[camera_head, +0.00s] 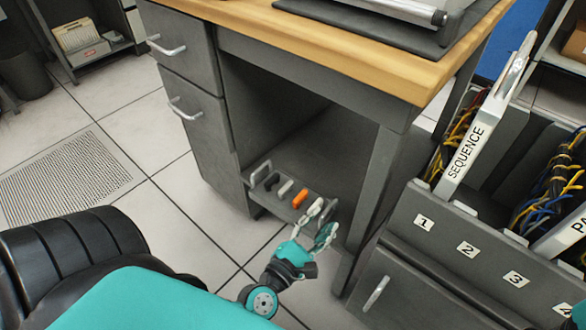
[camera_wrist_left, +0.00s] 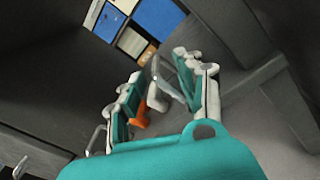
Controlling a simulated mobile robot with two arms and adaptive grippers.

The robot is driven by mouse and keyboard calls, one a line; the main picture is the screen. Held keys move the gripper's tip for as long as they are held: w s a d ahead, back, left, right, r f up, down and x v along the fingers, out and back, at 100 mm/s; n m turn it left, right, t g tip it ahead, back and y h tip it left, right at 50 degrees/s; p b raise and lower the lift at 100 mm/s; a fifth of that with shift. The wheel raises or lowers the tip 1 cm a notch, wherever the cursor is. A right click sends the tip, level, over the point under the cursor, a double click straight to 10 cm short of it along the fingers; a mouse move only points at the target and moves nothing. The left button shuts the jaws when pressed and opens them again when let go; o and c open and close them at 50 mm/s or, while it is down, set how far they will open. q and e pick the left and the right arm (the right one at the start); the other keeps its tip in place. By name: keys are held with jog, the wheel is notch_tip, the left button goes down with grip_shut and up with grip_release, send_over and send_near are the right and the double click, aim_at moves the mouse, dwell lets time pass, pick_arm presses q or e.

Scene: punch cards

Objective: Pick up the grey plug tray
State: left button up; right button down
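The grey plug tray (camera_head: 262,198) sits in the open space under the desk. It holds dark, white and orange plugs, and a loop handle rises at each end. My left gripper (camera_head: 320,222) is at the tray's right end, its fingers spread near the right-hand handle. In the left wrist view my left gripper (camera_wrist_left: 162,88) is open. The grey handle (camera_wrist_left: 172,84) and a white plug (camera_wrist_left: 156,98) show between the fingers, and an orange plug (camera_wrist_left: 140,115) shows beside the left finger. Contact cannot be told.
The wooden desk top (camera_head: 330,38) overhangs the tray, with drawers (camera_head: 185,95) to its left and a desk leg (camera_head: 372,190) close on the right. A numbered grey rack (camera_head: 470,225) with cables stands further right. The tiled floor in front is clear.

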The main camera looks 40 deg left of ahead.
aim_at(323, 215)
pick_arm(q)
jog(key=w, duration=0.4)
jog(key=shift+w+a+r, duration=0.15)
jog(key=shift+w+a, duration=0.05)
jog(key=shift+c, duration=0.2)
grip_shut()
